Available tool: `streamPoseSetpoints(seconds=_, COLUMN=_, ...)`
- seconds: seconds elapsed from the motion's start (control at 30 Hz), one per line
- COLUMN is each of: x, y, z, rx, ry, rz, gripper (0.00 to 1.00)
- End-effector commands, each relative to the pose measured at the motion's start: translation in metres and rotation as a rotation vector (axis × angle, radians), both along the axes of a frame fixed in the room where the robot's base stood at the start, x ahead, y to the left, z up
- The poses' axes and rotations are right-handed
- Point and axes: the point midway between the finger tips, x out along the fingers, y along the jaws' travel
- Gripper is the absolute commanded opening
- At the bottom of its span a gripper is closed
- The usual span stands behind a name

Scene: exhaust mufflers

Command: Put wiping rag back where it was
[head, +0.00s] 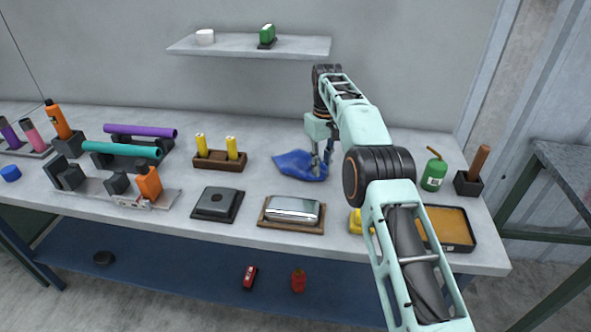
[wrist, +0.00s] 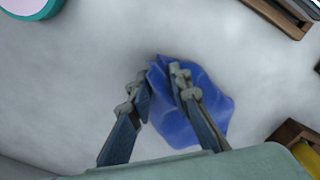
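The wiping rag is a crumpled blue cloth (head: 294,165) lying on the workbench, left of my arm in the head view. It also shows in the wrist view (wrist: 210,112), mostly under and right of the fingers. My gripper (head: 320,168) points down at the rag's right part. In the wrist view its fingertips (wrist: 158,80) stand apart, with a raised fold of the rag between them. The left fingertip is at the rag's edge and the right one overlaps it. Whether the fingers touch the cloth is hard to tell.
A wooden holder with yellow bottles (head: 219,162) stands left of the rag. A muffler on a wooden tray (head: 292,212) lies in front. A green can (head: 434,172) and an orange-floored tray (head: 448,228) are at the right. A wall shelf (head: 250,46) hangs above.

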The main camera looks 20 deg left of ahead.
Motion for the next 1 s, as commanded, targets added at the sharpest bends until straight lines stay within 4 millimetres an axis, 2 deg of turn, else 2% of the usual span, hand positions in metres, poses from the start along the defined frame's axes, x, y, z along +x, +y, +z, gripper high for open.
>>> streamPoseSetpoints(seconds=0.03, x=0.000, y=0.000, z=0.000, rx=0.000, ry=0.000, rz=0.000, gripper=0.26)
streamPoseSetpoints(seconds=0.13, x=0.000, y=0.000, z=0.000, rx=0.000, ry=0.000, rz=0.000, gripper=0.36)
streamPoseSetpoints(seconds=0.43, x=0.000, y=-0.001, z=0.003, rx=0.000, ry=0.000, rz=-0.001, gripper=0.36)
streamPoseSetpoints(seconds=0.7, x=-0.001, y=-0.011, z=0.029, rx=0.000, ry=0.000, rz=-0.002, gripper=0.36)
streamPoseSetpoints(seconds=0.87, x=-0.002, y=-0.013, z=0.033, rx=0.000, ry=0.000, rz=-0.001, gripper=0.36)
streamPoseSetpoints(seconds=1.0, x=-0.002, y=-0.021, z=0.055, rx=0.001, ry=-0.002, rz=-0.002, gripper=0.36)
